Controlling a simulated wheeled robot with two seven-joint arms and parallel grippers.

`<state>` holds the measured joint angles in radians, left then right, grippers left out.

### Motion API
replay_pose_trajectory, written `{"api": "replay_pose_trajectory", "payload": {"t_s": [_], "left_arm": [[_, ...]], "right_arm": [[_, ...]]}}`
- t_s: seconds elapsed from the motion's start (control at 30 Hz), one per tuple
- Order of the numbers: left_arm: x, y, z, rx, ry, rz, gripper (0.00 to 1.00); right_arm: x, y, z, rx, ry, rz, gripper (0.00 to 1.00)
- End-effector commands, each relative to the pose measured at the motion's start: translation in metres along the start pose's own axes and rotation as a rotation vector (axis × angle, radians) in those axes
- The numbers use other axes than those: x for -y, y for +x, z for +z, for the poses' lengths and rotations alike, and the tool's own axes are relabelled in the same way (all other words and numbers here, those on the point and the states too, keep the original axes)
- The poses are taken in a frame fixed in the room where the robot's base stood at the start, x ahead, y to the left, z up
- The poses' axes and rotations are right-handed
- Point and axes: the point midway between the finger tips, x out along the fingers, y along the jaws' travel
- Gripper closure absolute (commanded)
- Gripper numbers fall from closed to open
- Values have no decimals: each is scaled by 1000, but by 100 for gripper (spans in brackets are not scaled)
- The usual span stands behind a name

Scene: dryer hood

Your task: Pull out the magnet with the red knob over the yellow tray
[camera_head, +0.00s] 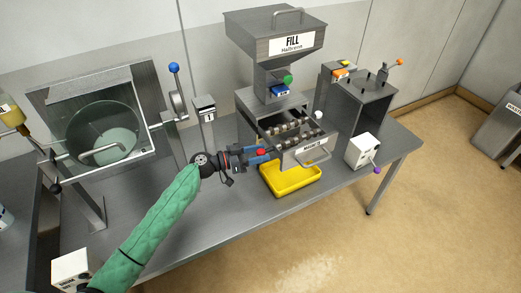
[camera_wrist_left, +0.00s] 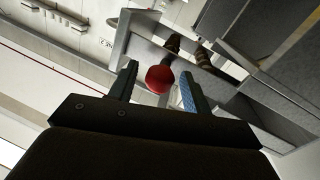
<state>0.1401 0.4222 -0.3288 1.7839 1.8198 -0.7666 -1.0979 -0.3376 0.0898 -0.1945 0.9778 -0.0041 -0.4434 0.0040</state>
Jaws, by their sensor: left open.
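The red knob (camera_wrist_left: 159,79) sits between the two fingers of my open left gripper (camera_wrist_left: 160,88) in the left wrist view, with no clear grip on it. In the head view the red knob (camera_head: 261,152) shows at my left gripper (camera_head: 264,156), beside the left side of the magnet drawer (camera_head: 306,150). My right gripper is not in view.
The fill hopper (camera_head: 275,45) stands above the drawer unit. A round-windowed metal chamber (camera_head: 101,130) stands at the left. The table front (camera_head: 200,225) is mostly clear.

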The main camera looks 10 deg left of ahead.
Motion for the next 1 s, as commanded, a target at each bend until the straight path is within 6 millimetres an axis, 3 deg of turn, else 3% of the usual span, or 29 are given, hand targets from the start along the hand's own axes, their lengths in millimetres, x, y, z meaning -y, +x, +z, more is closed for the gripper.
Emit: {"api": "replay_pose_trajectory", "payload": {"t_s": [0.43,0.7,0.93,1.0], "left_arm": [[0,7,1,1,0,0,51],[0,7,1,1,0,0,100],[0,4,3,1,0,0,100],[0,1,4,0,0,0,100]], "right_arm": [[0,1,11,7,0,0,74],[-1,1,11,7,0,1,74],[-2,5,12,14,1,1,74],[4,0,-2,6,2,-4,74]]}}
